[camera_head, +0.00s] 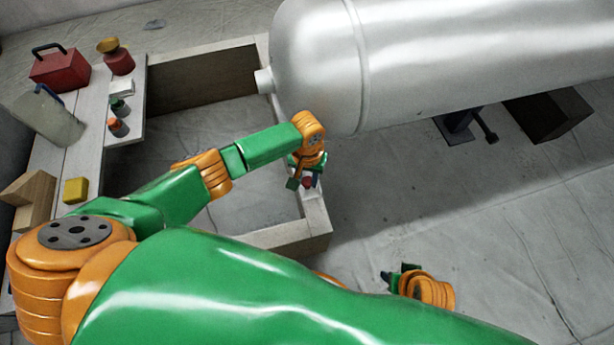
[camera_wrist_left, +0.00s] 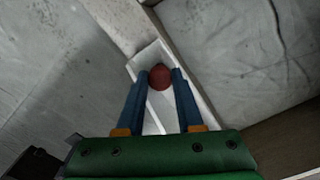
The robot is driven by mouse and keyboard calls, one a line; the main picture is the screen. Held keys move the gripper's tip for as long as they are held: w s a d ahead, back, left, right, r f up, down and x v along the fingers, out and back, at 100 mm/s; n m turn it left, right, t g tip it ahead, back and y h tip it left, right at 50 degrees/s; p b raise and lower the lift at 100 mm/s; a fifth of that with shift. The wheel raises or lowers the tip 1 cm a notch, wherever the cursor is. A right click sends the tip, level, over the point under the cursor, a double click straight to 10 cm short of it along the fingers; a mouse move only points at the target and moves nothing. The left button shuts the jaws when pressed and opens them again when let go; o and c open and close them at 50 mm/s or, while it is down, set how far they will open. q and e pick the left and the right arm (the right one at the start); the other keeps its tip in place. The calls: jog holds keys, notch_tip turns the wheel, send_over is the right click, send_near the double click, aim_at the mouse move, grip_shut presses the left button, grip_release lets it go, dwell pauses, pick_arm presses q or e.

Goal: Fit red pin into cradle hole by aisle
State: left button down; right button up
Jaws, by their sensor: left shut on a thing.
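The red pin (camera_head: 308,182) is between the fingers of my left gripper (camera_head: 304,184). In the left wrist view the pin's round red end (camera_wrist_left: 160,77) shows between the two blue fingertips (camera_wrist_left: 160,74), which are shut on it. The pin is over or at a pale beam (camera_wrist_left: 145,58) of the cradle frame (camera_head: 285,236), at its right side near the front corner. I cannot tell whether it touches the beam. No hole shows; the pin and fingers cover that spot. My right gripper (camera_head: 391,279) is low on the right, over the floor, its jaws unclear.
A large silver tank (camera_head: 440,60) lies just behind and right of my left gripper. A bench (camera_head: 85,150) at left carries a red toolbox (camera_head: 60,68), a grey jug (camera_head: 48,115), a yellow block (camera_head: 76,190) and small items. Floor at right is mostly clear.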

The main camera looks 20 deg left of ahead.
aim_at(306, 181)
pick_arm(q)
jog(key=shift+f+b, duration=0.55)
jog(key=shift+f, duration=0.35)
pick_arm(e)
jog(key=shift+f, duration=0.6)
pick_arm(q)
jog(key=shift+c, duration=2.3)
grip_release()
jog(key=shift+d, duration=0.2)
jog(key=shift+r+p, duration=0.4)
jog(key=shift+r, duration=0.05)
notch_tip(306, 181, up, 6)
jog(key=p, duration=0.4)
jog(key=shift+a, duration=0.1)
jog(key=shift+a+r, duration=0.1)
jog(key=shift+a, duration=0.05)
pick_arm(e)
jog(key=s+d+f, duration=0.1)
jog(key=s+f, duration=0.4)
jog(key=f, duration=0.1)
jog(key=shift+d+g, duration=0.2)
jog(key=shift+g, duration=0.1)
